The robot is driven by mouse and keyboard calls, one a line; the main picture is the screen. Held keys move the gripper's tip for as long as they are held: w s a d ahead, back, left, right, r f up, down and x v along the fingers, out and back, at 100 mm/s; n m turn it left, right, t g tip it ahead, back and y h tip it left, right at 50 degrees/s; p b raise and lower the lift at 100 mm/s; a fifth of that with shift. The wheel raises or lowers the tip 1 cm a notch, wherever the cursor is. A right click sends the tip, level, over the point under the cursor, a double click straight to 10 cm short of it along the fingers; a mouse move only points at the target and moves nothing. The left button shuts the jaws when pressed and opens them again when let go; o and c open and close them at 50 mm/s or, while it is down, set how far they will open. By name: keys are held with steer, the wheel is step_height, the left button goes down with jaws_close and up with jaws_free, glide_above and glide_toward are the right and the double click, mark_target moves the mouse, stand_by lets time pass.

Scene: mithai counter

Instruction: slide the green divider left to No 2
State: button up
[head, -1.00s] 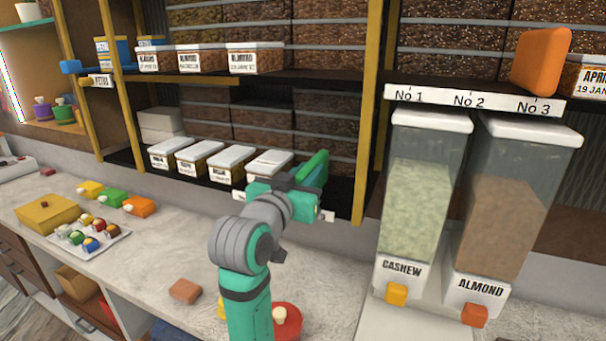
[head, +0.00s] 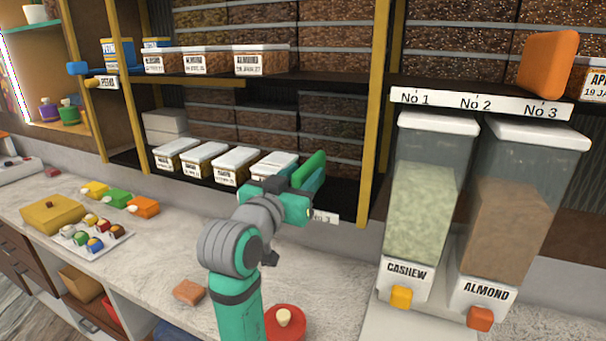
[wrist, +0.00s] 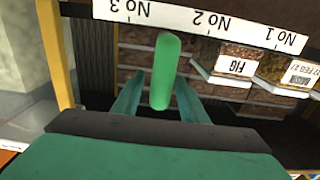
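The green divider (wrist: 167,72) stands upright on the lower shelf, between the No 3 and No 2 marks in the wrist view, where the label strip (wrist: 170,22) reads upside down. My gripper (wrist: 160,92) has one finger on each side of the divider. A gap shows on the left; on the right finger and divider overlap, so touch is unclear. The head view shows the divider (head: 314,171) standing just behind my gripper (head: 312,196) at the shelf's right end. A label piece ending in 3 (head: 326,217) peeks out beside it; my arm hides the other marks.
White-lidded boxes (head: 233,165) stand on the same shelf to the left. A yellow post (head: 374,120) rises close on the right. Another strip (head: 480,103) marked No 1 to No 3, with an orange divider (head: 547,62), sits on the upper right shelf above the dispensers (head: 430,200).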

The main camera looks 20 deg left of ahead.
steer(key=s+a, duration=0.1)
steer(key=s, duration=0.9)
steer(key=shift+w, duration=0.1)
